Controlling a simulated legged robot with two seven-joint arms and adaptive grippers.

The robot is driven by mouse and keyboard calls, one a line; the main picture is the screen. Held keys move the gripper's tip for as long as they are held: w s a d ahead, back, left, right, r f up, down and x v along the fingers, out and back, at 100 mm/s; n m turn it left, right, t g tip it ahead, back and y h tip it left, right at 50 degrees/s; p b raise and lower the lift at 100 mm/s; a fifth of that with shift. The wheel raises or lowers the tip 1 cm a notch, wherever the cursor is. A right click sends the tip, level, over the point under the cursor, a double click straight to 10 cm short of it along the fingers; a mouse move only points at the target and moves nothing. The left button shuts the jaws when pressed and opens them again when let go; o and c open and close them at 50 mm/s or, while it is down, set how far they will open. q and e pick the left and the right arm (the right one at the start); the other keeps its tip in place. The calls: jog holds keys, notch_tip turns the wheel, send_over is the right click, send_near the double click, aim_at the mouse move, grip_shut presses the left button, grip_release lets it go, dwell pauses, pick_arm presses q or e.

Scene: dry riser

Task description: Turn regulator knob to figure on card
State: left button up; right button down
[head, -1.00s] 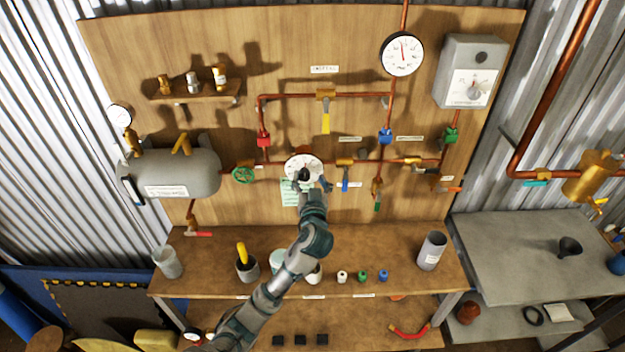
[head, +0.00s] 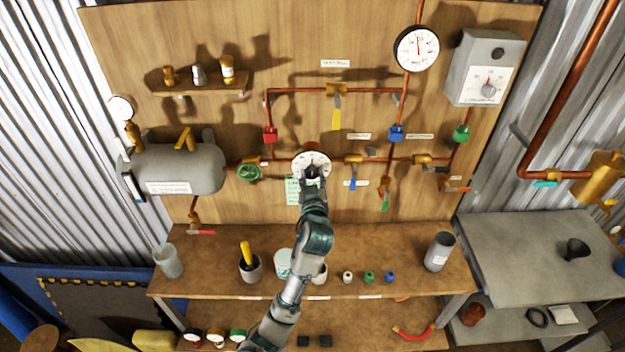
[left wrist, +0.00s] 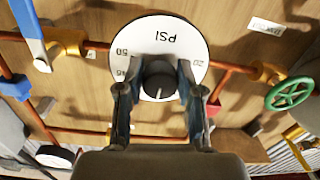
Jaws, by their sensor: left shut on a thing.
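The regulator has a white round dial (head: 313,158) marked PSI, in the middle of the pipework on the wooden board. Its dark knob (left wrist: 158,80) shows in the left wrist view with a pale pointer line, between figures 50 and 45 on one side and 20 on the other. My left gripper (left wrist: 160,92) is shut on the knob, one finger on each side. In the head view the left gripper (head: 312,178) covers the dial's lower part. A pale green card (head: 292,190) hangs just left of the gripper, partly hidden; its writing is too small to read.
A green handwheel (head: 249,172) is left of the dial and a blue-handled valve (head: 352,172) is close on its right. A large gauge (head: 417,48) sits higher up. The bench (head: 210,260) below holds cups and small coloured caps.

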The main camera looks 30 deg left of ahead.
pick_arm(q)
jog(key=shift+r, duration=0.3)
jog(key=o, duration=1)
jog(key=shift+s, duration=0.1)
jog(key=shift+o, duration=0.8)
jog(key=shift+d+f, duration=0.1)
jog(key=v, duration=1.2)
pick_arm(e)
jog(key=shift+a, duration=0.4)
pick_arm(q)
jog(key=shift+f, duration=0.1)
